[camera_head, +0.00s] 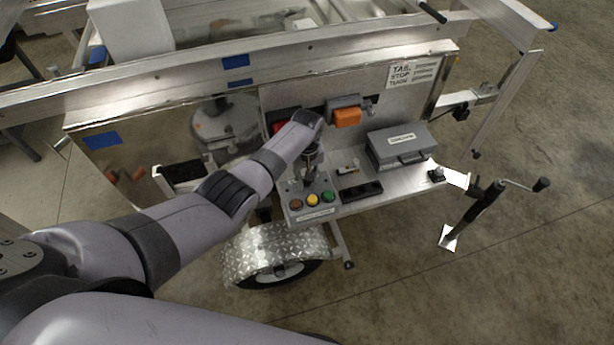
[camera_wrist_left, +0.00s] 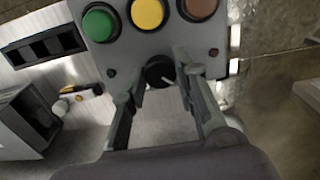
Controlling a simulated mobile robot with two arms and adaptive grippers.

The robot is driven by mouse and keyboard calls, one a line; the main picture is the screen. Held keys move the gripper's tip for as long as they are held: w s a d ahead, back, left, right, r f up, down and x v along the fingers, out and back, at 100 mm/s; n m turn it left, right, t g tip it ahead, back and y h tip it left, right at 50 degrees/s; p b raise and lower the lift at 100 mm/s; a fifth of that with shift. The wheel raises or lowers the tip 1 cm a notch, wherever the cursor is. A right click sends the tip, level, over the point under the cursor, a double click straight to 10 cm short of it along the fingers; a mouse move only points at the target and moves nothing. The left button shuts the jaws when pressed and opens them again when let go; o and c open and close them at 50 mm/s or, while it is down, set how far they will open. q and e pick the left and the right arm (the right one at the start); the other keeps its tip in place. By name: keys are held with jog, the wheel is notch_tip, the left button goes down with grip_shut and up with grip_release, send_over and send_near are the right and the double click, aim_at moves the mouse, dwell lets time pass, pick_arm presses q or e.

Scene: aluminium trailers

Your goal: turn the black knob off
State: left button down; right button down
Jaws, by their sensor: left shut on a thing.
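The black knob (camera_wrist_left: 160,73) with a white pointer line sits on a grey control box (camera_wrist_left: 205,55), below its green, yellow and brown buttons in the left wrist view. The pointer line slants down and left there. My left gripper (camera_head: 311,172) reaches down over the rear of the control box (camera_head: 296,212) in the head view. Its two fingers (camera_wrist_left: 156,78) stand either side of the knob and are shut on it. In the head view the gripper hides the knob. My right gripper is in neither view.
The control box stands on an aluminium trailer shelf (camera_head: 357,203). Beside it are a black socket strip (camera_head: 361,191), a grey lidded case (camera_head: 400,146) and an orange block (camera_head: 347,117). A jack with a crank (camera_head: 487,202) stands at the right. A wheel fender (camera_head: 265,252) lies below.

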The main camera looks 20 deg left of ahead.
pick_arm(q)
jog(key=c, duration=1.2)
grip_release()
jog(key=shift+c, duration=0.2)
notch_tip(320, 180, up, 12)
